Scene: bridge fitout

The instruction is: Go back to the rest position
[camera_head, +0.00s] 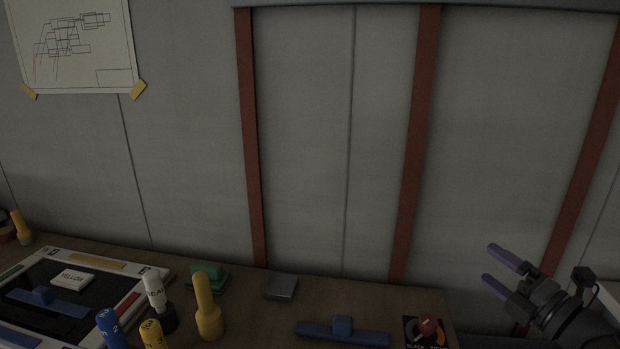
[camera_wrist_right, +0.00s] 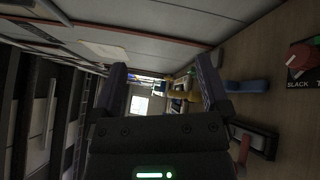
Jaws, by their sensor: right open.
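My right gripper (camera_head: 503,271) is at the lower right of the head view, raised beside the table's right end, with its two purple fingers apart. It is empty. In the right wrist view its two dark fingers (camera_wrist_right: 162,88) stand apart with nothing between them. No object touches it. My left gripper shows in neither view.
The wooden table (camera_head: 255,318) runs along the bottom. It bears a framed board (camera_head: 118,265), a yellow bottle-shaped piece (camera_head: 208,308), a green block (camera_head: 208,275), a grey block (camera_head: 281,287), a blue handled bar (camera_head: 343,330) and a red knob (camera_head: 428,324). A panelled wall (camera_head: 320,140) stands behind.

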